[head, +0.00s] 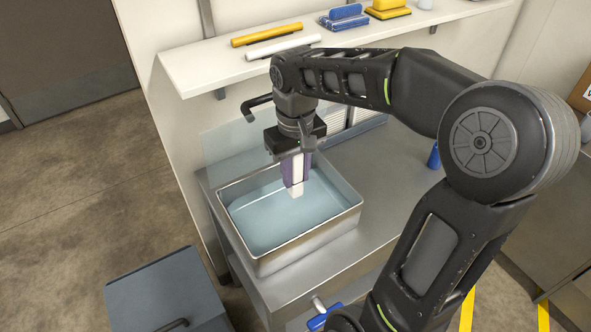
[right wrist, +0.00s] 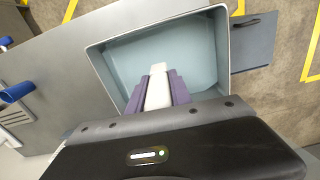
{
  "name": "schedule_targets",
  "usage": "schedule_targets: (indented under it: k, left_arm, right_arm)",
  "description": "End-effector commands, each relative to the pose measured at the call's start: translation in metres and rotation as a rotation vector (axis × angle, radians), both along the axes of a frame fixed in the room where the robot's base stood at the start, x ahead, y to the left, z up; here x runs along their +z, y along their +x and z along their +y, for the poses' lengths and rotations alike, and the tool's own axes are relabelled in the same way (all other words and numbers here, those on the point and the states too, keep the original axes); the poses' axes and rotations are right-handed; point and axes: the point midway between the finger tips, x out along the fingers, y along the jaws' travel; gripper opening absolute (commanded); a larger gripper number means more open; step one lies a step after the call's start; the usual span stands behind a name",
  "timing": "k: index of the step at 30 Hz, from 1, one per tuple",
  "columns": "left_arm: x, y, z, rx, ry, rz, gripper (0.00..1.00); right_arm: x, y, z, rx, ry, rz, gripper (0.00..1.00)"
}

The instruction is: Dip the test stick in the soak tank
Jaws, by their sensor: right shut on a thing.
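The soak tank (head: 258,268) is an open metal basin of pale blue liquid on the steel counter. It also shows in the right wrist view (right wrist: 97,62). My right gripper (head: 296,178) points down over the tank, near its back right part. Its purple-grey fingers are shut on the white test stick (head: 297,189), which also shows in the right wrist view (right wrist: 158,88). The stick's lower end sticks out below the fingers. I cannot tell whether its tip touches the liquid. My left gripper is not in view.
A wall shelf (head: 200,76) holds a yellow roll (head: 267,34), a white roll (head: 283,47) and folded blue cloths (head: 344,17) behind my right arm. A dark tap (head: 256,104) stands behind the tank. A blue-grey bin (head: 165,295) stands on the floor at the front left.

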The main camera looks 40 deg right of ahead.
Motion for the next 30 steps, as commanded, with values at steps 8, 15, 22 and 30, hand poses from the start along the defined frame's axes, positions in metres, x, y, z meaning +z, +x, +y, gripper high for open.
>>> schedule_targets:
  k: [8,15,22,30]
  left_arm:
    - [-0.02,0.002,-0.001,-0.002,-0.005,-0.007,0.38]
    - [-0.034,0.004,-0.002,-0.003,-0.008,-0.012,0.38]
    - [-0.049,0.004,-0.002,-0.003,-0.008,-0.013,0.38]
    - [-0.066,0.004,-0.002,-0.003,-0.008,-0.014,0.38]
  right_arm:
    - [-0.028,0.0,0.0,0.0,0.0,0.0,0.0]
    - [-0.049,0.0,0.0,0.0,0.0,0.0,0.0]
    - [-0.069,0.0,0.0,0.0,0.0,0.0,0.0]
    - [-0.092,0.0,0.0,0.0,0.0,0.001,0.0]
